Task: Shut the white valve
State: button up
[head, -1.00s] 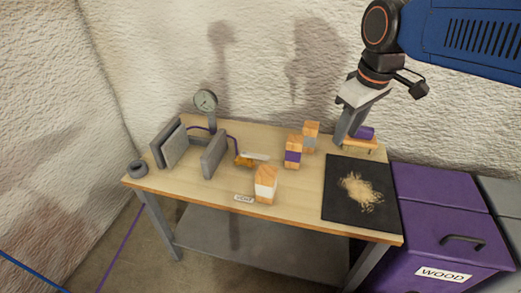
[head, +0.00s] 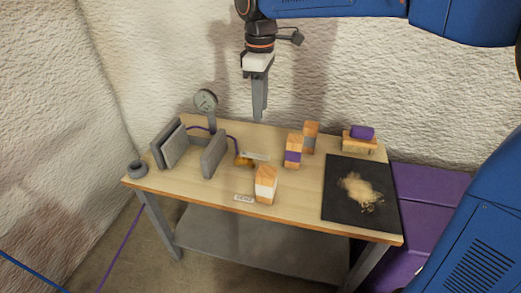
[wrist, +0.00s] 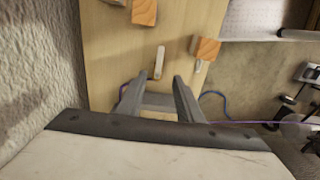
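The white valve lever (head: 256,156) is a slim bar beside a brass fitting (head: 243,160) on the wooden bench, right of the grey upright plates. It points to the right from the fitting. In the wrist view the lever (wrist: 159,62) lies just beyond the fingertips, with clear bench around it. My gripper (head: 260,118) points down above the back of the bench, behind the lever and apart from it. In the wrist view its fingers (wrist: 158,84) stand apart with nothing between them. The brass fitting is not clear in the wrist view.
Wooden blocks with white (head: 265,186), purple (head: 293,152) and grey (head: 310,138) bands stand right of the lever. A round gauge (head: 206,100) rises behind the plates. A purple-topped brush (head: 361,133) and a black mat (head: 335,205) with shavings are at right.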

aim_at(260, 156)
notch_tip(260, 156, down, 16)
jog(key=shift+f, duration=0.15)
dwell(0.4)
jog(key=shift+c, duration=0.4)
grip_shut()
